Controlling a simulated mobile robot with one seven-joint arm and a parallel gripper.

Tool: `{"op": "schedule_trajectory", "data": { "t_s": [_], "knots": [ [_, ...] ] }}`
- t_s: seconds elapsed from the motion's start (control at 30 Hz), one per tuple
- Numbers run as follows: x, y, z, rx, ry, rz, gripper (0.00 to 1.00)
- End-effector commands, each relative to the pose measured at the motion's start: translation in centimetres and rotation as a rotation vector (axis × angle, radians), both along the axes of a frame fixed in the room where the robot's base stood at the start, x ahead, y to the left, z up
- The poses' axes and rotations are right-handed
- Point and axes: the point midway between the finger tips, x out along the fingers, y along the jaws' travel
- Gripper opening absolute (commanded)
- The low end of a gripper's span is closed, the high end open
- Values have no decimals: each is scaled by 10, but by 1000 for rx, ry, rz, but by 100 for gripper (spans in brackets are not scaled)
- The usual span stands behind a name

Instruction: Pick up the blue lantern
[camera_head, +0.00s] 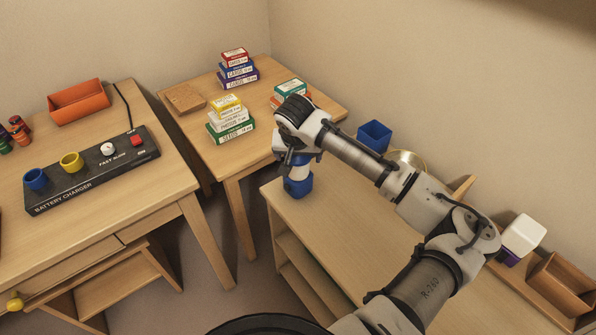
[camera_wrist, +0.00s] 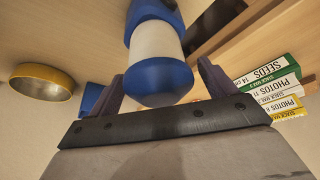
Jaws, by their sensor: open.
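The blue lantern (camera_head: 298,187) stands on the low wooden shelf unit, near its far left corner. My gripper (camera_wrist: 160,72) is open, with one finger on each side of that end. In the head view my gripper (camera_head: 297,160) is right above the lantern, pointing down. I cannot tell whether the fingers touch it.
A blue bin (camera_head: 375,136) and a brass bowl (camera_head: 412,159) stand at the back of the shelf unit. A desk with stacked boxes (camera_head: 231,118) is beyond the lantern. A battery charger (camera_head: 95,168) is on the left desk. The shelf top's middle (camera_head: 335,225) is clear.

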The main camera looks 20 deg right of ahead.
Motion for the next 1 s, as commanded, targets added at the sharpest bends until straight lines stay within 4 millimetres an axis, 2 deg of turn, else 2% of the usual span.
{"op": "schedule_trajectory", "data": {
  "t_s": [0.1,0.67,1.0],
  "knots": [
    [0,0,0,0,0,0,83],
    [0,0,1,0,-1,0,10],
    [1,0,5,0,-3,0,9]
  ]
}}
